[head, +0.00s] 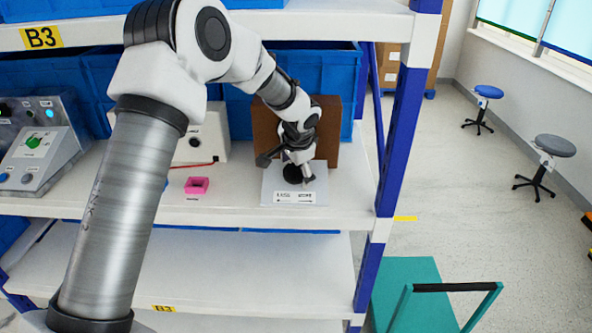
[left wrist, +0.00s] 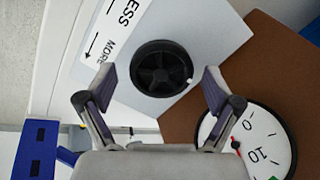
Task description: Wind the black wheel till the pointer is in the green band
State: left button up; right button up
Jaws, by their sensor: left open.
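The black wheel (left wrist: 161,68) has spokes and a small white knob at its rim. It sits on a light grey plate (left wrist: 213,38) marked LESS and MORE with an arrow; the plate also shows on the shelf in the head view (head: 312,195). My left gripper (left wrist: 158,75) is open, with one finger on each side of the wheel in the left wrist view; I cannot tell whether they touch it. The round white gauge (left wrist: 262,134) shows 0, 10 and a red part of its pointer (left wrist: 236,147). A bit of green shows at the bottom edge; my gripper hides part of the dial.
A brown panel (head: 331,130) stands behind the plate. A pink block (head: 197,186) lies on the shelf (head: 232,211) to the left. A blue shelf post (head: 400,120) stands at the right. Blue bins (head: 240,115) stand behind.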

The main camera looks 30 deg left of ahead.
aim_at(297, 182)
pick_arm(q)
jog(key=v, duration=0.7)
jog(key=shift+r, duration=0.25)
jog(key=shift+f, duration=0.1)
